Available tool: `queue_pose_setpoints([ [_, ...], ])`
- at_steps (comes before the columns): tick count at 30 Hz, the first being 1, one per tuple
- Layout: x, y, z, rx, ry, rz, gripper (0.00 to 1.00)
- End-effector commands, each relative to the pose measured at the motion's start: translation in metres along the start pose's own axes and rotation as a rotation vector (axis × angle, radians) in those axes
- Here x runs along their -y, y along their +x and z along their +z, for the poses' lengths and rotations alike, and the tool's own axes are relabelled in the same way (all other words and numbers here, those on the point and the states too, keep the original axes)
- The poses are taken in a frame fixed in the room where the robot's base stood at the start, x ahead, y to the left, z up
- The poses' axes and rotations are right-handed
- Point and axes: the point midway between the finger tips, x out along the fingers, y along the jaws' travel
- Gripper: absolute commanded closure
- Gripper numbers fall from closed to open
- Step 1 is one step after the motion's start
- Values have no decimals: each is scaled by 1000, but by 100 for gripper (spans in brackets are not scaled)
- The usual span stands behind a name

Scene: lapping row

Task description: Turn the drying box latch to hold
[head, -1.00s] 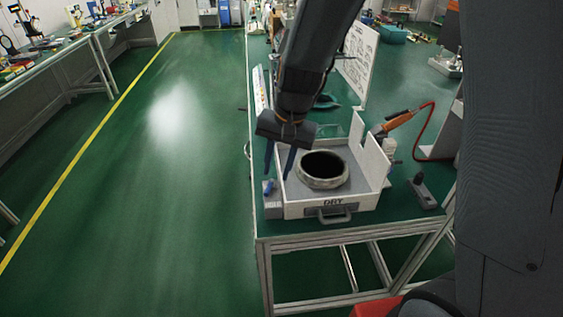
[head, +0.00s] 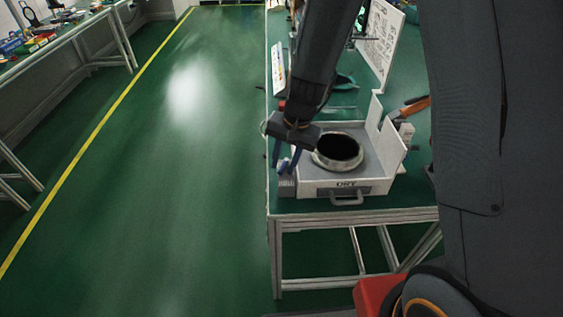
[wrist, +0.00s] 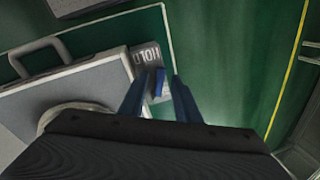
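The white drying box (head: 345,190), labelled DRY, stands at the near end of the green bench in the head view. At its left front corner is a small grey latch plate (head: 287,187), marked HOLD in the wrist view (wrist: 147,54). A blue latch lever (wrist: 159,82) sits on that plate. My gripper (wrist: 158,76) is over the plate with its two blue fingers apart, one on each side of the lever. Gaps show beside the lever. In the head view my gripper (head: 284,170) is at the box's left side, and its fingers largely hide the lever.
A round pot (head: 338,152) with a dark opening sits in the box. A grey handle (head: 348,198) projects from the box front. The box's raised panels (head: 390,140) stand at the right. Open green floor (head: 180,210) lies left of the bench.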

Motion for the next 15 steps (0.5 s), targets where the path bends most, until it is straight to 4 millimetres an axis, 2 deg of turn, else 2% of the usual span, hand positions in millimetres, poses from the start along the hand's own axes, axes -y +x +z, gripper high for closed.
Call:
queue_pose_setpoints([
  [4,0,0,0,0,-1,0,70],
  [9,1,0,0,0,-2,0,99],
  [15,0,0,0,3,-14,0,100],
])
